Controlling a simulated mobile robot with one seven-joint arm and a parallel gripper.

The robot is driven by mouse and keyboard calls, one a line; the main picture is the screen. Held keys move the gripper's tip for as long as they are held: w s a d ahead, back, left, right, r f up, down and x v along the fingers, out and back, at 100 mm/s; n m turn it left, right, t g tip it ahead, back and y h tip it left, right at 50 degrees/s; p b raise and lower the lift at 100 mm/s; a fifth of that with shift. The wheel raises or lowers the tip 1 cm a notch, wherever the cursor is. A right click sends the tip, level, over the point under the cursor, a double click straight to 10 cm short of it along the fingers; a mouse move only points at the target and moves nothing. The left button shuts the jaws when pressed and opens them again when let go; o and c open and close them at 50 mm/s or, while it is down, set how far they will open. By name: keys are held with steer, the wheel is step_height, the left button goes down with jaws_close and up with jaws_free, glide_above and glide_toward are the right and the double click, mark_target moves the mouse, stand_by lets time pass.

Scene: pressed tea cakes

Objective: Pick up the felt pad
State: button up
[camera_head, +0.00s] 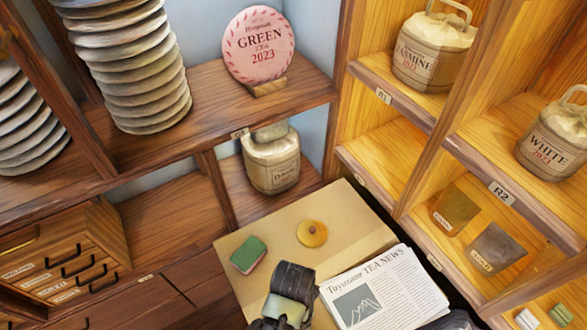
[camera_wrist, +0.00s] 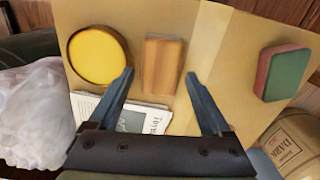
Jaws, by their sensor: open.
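No label marks the felt pad. A green block with a pinkish-red side (camera_head: 248,255) looks most like it, though I cannot be sure. It lies on the tan sheet (camera_head: 345,208), and in the wrist view it is at the right (camera_wrist: 284,73), outside the fingers. A brown rectangular block (camera_wrist: 162,64) appears between my fingertips in the wrist view; my arm may hide it in the head view. A round yellow disc (camera_head: 312,233) lies right of the green block, and at the wrist view's left (camera_wrist: 96,54). My gripper (camera_wrist: 158,73) is open and empty.
A newspaper (camera_head: 378,288) lies at the sheet's lower right. A DARK canister (camera_head: 271,160) stands behind the sheet. Shelves hold stacked pale discs (camera_head: 130,65), a pink GREEN TEA cake (camera_head: 258,45) and JASMINE (camera_head: 432,55) and WHITE (camera_head: 555,140) bags. Small drawers (camera_head: 65,265) are at left.

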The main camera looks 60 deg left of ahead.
step_height(320, 180, down, 4)
steer(key=shift+f+b, duration=0.2)
steer(key=shift+b, duration=0.1)
steer(key=c, duration=1.1)
step_height(320, 180, up, 10)
steer(key=shift+r+p, duration=0.1)
steer(key=shift+p, duration=0.8)
steer(key=shift+c, duration=0.2)
steer(key=o, duration=0.8)
steer(key=c, duration=0.6)
